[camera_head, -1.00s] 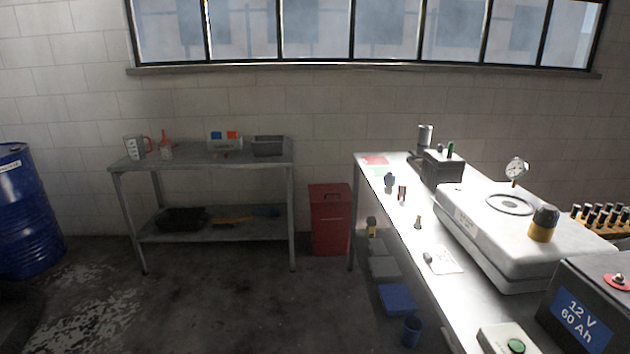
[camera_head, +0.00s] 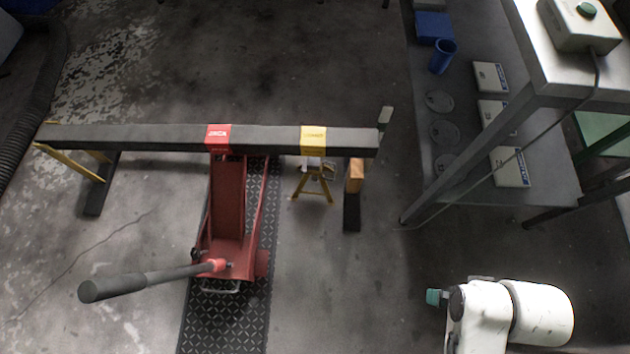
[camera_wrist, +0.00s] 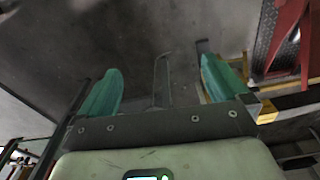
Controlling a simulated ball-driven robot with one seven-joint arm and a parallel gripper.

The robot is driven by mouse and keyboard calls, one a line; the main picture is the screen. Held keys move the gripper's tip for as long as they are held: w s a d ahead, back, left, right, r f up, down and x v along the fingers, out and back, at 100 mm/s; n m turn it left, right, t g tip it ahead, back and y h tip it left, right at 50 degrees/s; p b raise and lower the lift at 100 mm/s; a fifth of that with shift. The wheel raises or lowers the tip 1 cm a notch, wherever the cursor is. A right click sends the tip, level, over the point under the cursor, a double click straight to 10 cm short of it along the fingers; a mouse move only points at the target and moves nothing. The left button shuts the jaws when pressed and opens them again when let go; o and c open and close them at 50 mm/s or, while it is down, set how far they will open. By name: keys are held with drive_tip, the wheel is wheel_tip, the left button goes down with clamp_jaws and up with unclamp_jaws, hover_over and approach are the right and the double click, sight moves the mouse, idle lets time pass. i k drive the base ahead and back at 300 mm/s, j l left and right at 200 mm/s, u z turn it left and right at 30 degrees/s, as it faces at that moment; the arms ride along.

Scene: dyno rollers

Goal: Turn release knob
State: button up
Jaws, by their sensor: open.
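A red floor jack (camera_head: 228,225) stands on the floor in the head view, under a long dark beam (camera_head: 270,138). Its handle (camera_head: 165,279) slants out to the lower left and ends in a thick dark grip (camera_head: 92,290). I cannot make out a separate release knob for certain. My gripper shows in the wrist view (camera_wrist: 159,68) with its two teal fingers wide apart and nothing between them. In the head view a teal part of my gripper (camera_head: 436,297) shows at the lower right, well to the right of the jack and apart from it.
A yellow stand (camera_head: 314,180) is under the beam's right part. A chequered mat (camera_head: 228,322) lies under the jack. A metal bench (camera_head: 405,214) with a lower shelf stands at the right, its leg near my arm. Bare floor lies between my gripper and the jack.

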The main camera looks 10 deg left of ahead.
sight(196, 253)
drive_tip(key=u, duration=0.4)
drive_tip(key=l+u, duration=0.15)
drive_tip(key=u, duration=0.2)
drive_tip(key=k+u, duration=0.1)
drive_tip(key=u, duration=0.65)
drive_tip(key=k+l+u, duration=0.15)
drive_tip(key=k, duration=0.15)
drive_tip(key=i+j+u, duration=0.15)
drive_tip(key=i, duration=0.35)
drive_tip(key=i+j+u, duration=0.15)
drive_tip(key=i+j, duration=0.2)
drive_tip(key=i, duration=0.15)
drive_tip(key=i+j+u, duration=0.15)
drive_tip(key=i, duration=0.35)
drive_tip(key=i+l+u, duration=0.15)
drive_tip(key=i+l, duration=0.15)
drive_tip(key=i, duration=0.1)
